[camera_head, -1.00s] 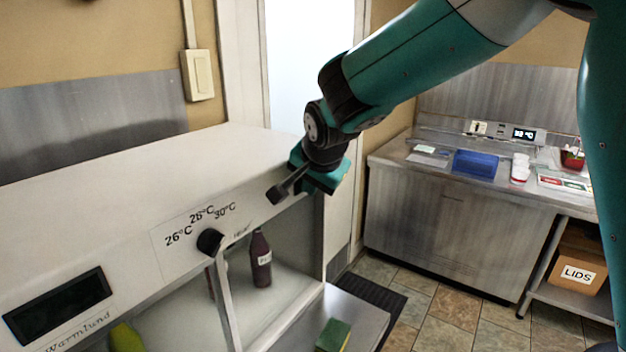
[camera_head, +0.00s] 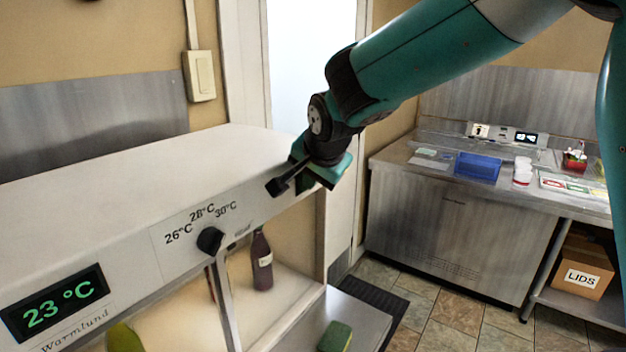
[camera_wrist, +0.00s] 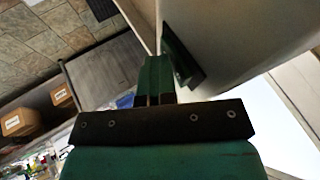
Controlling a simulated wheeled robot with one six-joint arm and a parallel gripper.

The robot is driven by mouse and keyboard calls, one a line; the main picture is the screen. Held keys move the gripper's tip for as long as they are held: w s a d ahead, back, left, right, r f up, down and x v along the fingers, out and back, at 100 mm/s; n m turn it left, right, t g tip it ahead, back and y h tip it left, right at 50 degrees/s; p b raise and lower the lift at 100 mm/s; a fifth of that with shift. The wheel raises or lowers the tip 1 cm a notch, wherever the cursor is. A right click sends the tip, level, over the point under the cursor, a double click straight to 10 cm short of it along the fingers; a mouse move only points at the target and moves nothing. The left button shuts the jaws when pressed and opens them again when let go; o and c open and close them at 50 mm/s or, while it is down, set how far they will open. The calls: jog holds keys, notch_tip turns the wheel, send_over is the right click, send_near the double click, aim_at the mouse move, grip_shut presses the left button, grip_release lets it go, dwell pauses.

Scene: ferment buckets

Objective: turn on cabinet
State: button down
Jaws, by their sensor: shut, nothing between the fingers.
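The white cabinet (camera_head: 110,190) stands at the left in the head view. Its display (camera_head: 55,305) is lit and reads 23 °C in green. A black knob (camera_head: 210,240) sits under the 26, 28 and 30 °C marks, and its inside is brightly lit. My gripper (camera_head: 278,187) is shut and empty at the right end of the cabinet's front panel, right of the knob; I cannot tell if it touches the panel. In the wrist view my shut fingers (camera_wrist: 157,75) are beside a dark part (camera_wrist: 181,55) on the pale cabinet.
A dark bottle (camera_head: 262,262) and a green item (camera_head: 124,338) are inside the cabinet. A green-yellow sponge (camera_head: 335,336) lies on a metal surface in front. A steel counter (camera_head: 455,235) with a blue tray (camera_head: 477,166) stands at the right. Tiled floor lies between.

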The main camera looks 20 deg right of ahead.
jog(key=shift+r, duration=0.2)
jog(key=s+d+r+b, duration=0.3)
jog(key=s+r, duration=0.4)
jog(key=s, duration=0.3)
jog(key=shift+b, duration=0.65)
jog(key=s+a+f+n+g+y, duration=0.2)
jog(key=s+f+n, duration=0.4)
jog(key=s, duration=0.5)
jog(key=s+a+f+n+g+y, duration=0.2)
jog(key=s+a+f+n+g, duration=0.2)
jog(key=s+f+n, duration=0.3)
jog(key=s+n+g, duration=0.1)
jog(key=s+n, duration=0.2)
jog(key=shift+s+f+n, duration=0.15)
jog(key=shift+s+n, duration=0.15)
jog(key=shift+s, duration=0.05)
